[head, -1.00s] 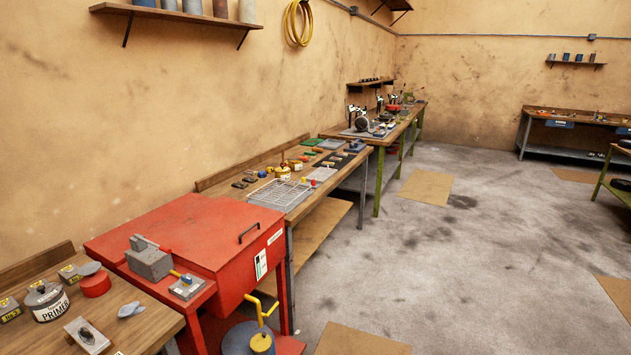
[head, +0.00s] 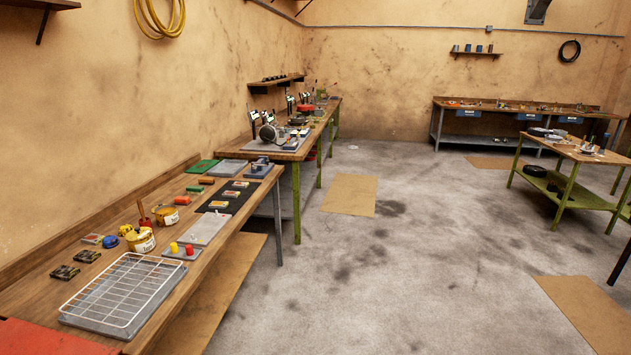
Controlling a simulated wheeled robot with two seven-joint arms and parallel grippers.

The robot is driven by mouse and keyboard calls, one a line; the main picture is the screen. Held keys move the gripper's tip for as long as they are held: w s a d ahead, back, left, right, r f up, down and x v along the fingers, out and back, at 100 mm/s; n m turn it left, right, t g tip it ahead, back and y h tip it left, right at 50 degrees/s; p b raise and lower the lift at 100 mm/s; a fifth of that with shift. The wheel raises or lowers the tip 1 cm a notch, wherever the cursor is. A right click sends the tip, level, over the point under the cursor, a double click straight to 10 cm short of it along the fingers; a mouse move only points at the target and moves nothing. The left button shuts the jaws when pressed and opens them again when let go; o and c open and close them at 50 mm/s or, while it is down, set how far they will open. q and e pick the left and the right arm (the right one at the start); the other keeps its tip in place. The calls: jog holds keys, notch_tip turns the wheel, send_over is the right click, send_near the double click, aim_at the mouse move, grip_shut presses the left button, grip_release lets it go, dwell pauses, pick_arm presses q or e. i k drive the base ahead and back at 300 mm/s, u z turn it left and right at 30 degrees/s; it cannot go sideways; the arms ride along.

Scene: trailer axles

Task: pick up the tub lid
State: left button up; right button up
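Two small yellow tubs with pale labels stand on the near left wooden bench (head: 186,292): a nearer tub (head: 141,240) and a farther tub (head: 166,215). A brown upright handle (head: 142,211) rises behind the nearer tub. A small yellow and blue item (head: 126,231) lies to its left. I cannot pick out a separate tub lid at this size. Neither of my grippers shows in the head view.
A white wire rack (head: 122,290) on a grey tray fills the bench's near end. A red surface (head: 50,338) shows at bottom left. Farther benches hold tools, including a green-legged table (head: 573,157) at right. The grey floor (head: 400,270) is mostly clear, with flat brown sheets (head: 350,194).

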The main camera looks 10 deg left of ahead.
aim_at(167, 215)
jog(key=u, duration=0.3)
jog(key=i, duration=2.3)
jog(key=u, duration=0.6)
